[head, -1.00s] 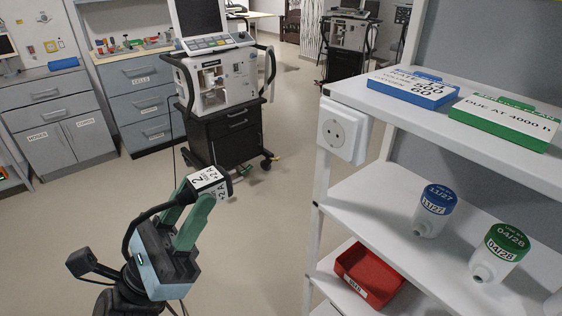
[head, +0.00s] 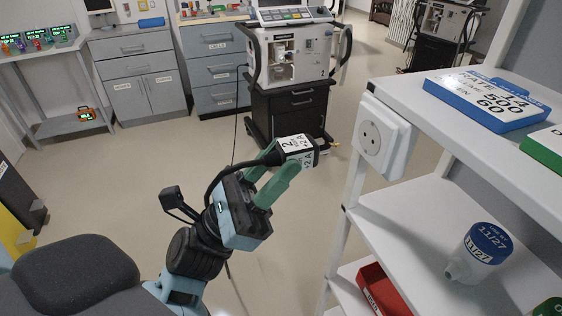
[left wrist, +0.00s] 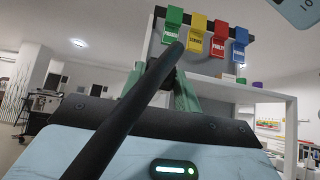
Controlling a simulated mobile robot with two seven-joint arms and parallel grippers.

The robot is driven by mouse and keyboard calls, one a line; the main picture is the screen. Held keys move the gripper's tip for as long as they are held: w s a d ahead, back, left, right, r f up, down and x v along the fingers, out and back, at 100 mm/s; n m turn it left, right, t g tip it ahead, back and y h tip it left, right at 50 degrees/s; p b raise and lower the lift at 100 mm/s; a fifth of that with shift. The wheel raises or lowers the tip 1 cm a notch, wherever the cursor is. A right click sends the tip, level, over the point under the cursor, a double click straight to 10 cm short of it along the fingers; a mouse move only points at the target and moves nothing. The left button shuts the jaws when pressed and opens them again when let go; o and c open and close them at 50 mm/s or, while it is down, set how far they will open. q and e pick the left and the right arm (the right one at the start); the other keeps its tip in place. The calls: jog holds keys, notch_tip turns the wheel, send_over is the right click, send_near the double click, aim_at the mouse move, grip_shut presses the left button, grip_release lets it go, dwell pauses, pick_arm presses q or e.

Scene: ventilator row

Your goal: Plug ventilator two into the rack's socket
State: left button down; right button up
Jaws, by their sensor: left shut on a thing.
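My left gripper (head: 272,172) has green fingers and is shut on a black plug (head: 316,152) with a white label marked 2. A black cord runs from the plug back past the gripper. The round socket (head: 371,137) sits in a white box on the rack's near left corner, right of the plug. A gap shows between plug and socket. A ventilator (head: 290,55) stands on a black cart behind. In the left wrist view the black cord (left wrist: 135,105) crosses the green fingers and the plug is hidden. My right gripper is not in view.
The white rack (head: 440,195) fills the right side. It holds blue and green label blocks (head: 485,103), a blue-capped bottle (head: 480,252) and a red bin (head: 380,292). Coloured tags (left wrist: 195,45) hang in the left wrist view. Floor left of the rack is open.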

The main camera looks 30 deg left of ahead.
aim_at(319, 158)
pick_arm(q)
jog(key=shift+w+d, duration=0.15)
jog(key=shift+w, duration=0.05)
jog(key=shift+w+d, duration=0.65)
jog(key=shift+w, duration=0.2)
jog(key=shift+w+d+p, duration=0.4)
jog(key=shift+w+d, duration=0.55)
jog(key=shift+w, duration=0.3)
jog(key=shift+w+d+f, duration=0.1)
jog(key=shift+w+d, duration=0.05)
jog(key=shift+w+d+b, duration=0.35)
jog(key=shift+w+d, duration=0.4)
jog(key=shift+w, duration=0.15)
dwell(0.8)
jog(key=c, duration=0.9)
grip_release()
